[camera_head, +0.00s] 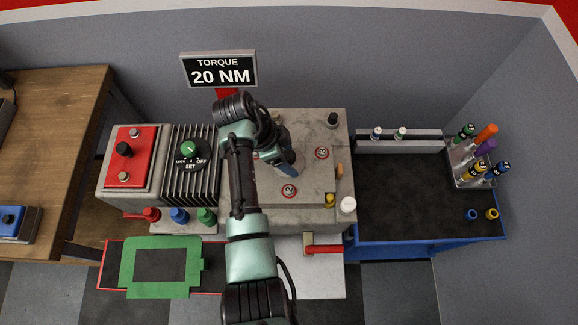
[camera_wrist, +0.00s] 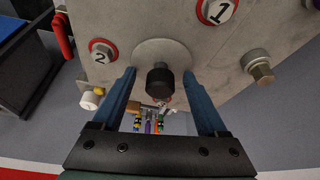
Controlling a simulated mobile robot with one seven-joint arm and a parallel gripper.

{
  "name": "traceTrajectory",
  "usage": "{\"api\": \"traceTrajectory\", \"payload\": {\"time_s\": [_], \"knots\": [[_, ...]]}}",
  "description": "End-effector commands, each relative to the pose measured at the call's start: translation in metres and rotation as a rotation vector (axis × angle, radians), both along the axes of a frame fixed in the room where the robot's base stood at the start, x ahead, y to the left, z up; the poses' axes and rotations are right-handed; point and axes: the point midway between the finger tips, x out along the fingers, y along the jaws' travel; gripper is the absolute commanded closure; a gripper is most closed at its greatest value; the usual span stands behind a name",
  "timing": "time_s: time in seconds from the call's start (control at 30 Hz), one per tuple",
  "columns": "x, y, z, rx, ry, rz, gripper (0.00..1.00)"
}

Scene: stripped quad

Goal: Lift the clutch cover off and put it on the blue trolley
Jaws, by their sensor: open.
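The grey cover plate (camera_head: 300,187) with numbered round marks lies on top of the grey machine block in the middle; I take it to be the clutch cover. In the wrist view, the plate (camera_wrist: 190,25) shows marks 1 and 2 and a black knob (camera_wrist: 160,78) on a pale round disc. My gripper (camera_head: 288,166) is over the plate. In the wrist view, my gripper (camera_wrist: 165,82) is open, with one finger on each side of the knob; contact is not visible. The blue trolley (camera_head: 430,241) stands at right, its dark top mostly clear.
A rack of coloured tools (camera_head: 474,165) stands at the trolley's back right. Two small rings lie near its front right. A torque sign (camera_head: 218,70) reads 20 NM. A red panel (camera_head: 130,155) and a green dial (camera_head: 190,148) are left of the plate. A green frame (camera_head: 160,290) lies in front.

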Motion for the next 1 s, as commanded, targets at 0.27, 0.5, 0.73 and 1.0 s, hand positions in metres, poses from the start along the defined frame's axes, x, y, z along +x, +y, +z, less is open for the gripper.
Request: {"api": "traceTrajectory", "payload": {"time_s": [0.27,0.5,0.73,1.0], "knots": [[0.0002,-0.0005,-0.0013,0.0,-0.001,0.0,0.32],[0.0003,-0.0003,-0.0011,0.0,-0.001,0.0,0.75],[0.0002,-0.0002,-0.0009,0.0,-0.001,0.0,1.0],[0.0002,-0.0001,-0.0007,0.0,-0.001,0.0,1.0]]}}
